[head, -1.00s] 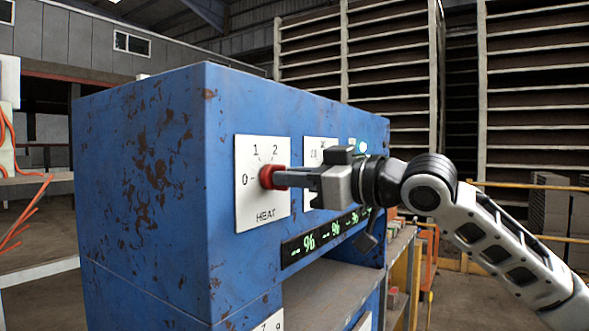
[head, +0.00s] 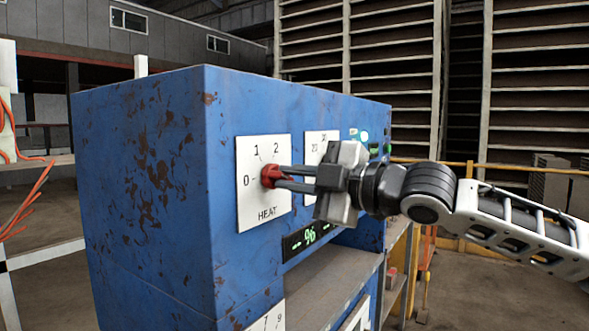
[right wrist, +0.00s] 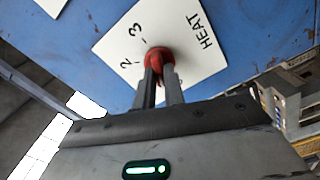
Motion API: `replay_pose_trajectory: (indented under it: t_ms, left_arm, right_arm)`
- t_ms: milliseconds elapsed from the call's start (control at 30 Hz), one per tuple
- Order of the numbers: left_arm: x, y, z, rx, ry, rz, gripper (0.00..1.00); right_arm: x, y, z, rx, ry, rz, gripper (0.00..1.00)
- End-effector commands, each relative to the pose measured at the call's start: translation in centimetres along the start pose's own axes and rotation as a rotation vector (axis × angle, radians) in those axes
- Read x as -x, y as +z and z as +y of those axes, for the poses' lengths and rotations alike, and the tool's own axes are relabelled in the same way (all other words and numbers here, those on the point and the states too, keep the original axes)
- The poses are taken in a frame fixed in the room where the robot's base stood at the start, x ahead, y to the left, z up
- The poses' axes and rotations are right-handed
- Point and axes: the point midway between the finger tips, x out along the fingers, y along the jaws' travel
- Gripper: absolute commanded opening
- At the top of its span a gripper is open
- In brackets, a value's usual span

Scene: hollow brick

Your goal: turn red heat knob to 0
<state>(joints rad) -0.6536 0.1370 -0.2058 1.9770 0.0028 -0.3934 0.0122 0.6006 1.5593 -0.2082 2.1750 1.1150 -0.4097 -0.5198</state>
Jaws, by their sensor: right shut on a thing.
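The red heat knob (head: 269,178) sits in the middle of a white plate (head: 259,203) marked 0, 1, 2 and HEAT on the blue cabinet. My right gripper (head: 277,178) is shut on the knob, its two fingers reaching in from the right. In the right wrist view the red knob (right wrist: 158,57) lies between the fingertips (right wrist: 158,72), and the plate shows 2, 3 and HEAT. The knob's pointer is hidden, so I cannot tell its setting. My left gripper is not in view.
The rusty blue cabinet (head: 150,200) fills the left and middle. A second dial plate (head: 314,150) is partly behind my gripper, with a green-lit display (head: 308,238) below and a grey shelf (head: 340,278) under it. Orange cables (head: 22,215) hang at the far left.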

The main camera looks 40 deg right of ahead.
Motion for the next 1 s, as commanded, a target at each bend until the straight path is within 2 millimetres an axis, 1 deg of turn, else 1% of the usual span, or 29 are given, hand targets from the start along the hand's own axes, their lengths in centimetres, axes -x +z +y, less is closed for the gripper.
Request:
replay_pose_trajectory:
  t_ms: [33, 200, 500, 700, 1000]
  left_arm:
    - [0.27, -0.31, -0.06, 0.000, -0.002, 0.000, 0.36]
    - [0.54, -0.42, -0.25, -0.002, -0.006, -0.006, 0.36]
    - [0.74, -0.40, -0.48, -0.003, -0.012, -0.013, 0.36]
    - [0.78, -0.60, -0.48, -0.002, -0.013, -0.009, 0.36]
    - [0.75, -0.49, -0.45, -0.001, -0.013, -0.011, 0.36]
  right_arm:
    - [0.02, -0.10, 0.16, 0.044, -0.003, -0.001, 0.00]
    - [0.01, -0.11, 0.04, 0.184, -0.003, 0.000, 0.00]
    - [0.01, -0.05, -0.10, 0.356, -0.001, 0.001, 0.00]
    - [0.00, -0.02, -0.16, 0.412, -0.001, 0.001, 0.00]
    - [0.00, 0.01, -0.21, 0.433, -0.001, 0.001, 0.00]
